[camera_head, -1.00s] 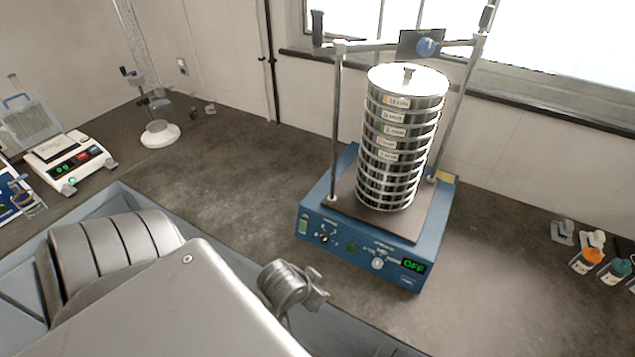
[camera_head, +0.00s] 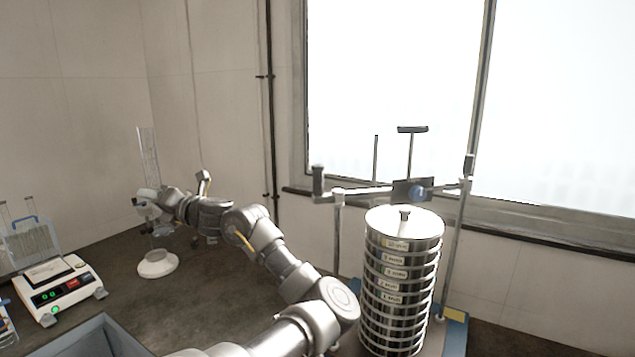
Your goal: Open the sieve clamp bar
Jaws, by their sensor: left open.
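The sieve clamp bar (camera_head: 362,195) lies across the tops of two upright posts. My right gripper is not in view.
The stand's white foot (camera_head: 157,264) and tall glass cylinder (camera_head: 148,155) are at the left. A white balance (camera_head: 58,288) stands near a blue-edged tray (camera_head: 95,338). A thin rod and a T-topped rod rise behind the bar, before the window.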

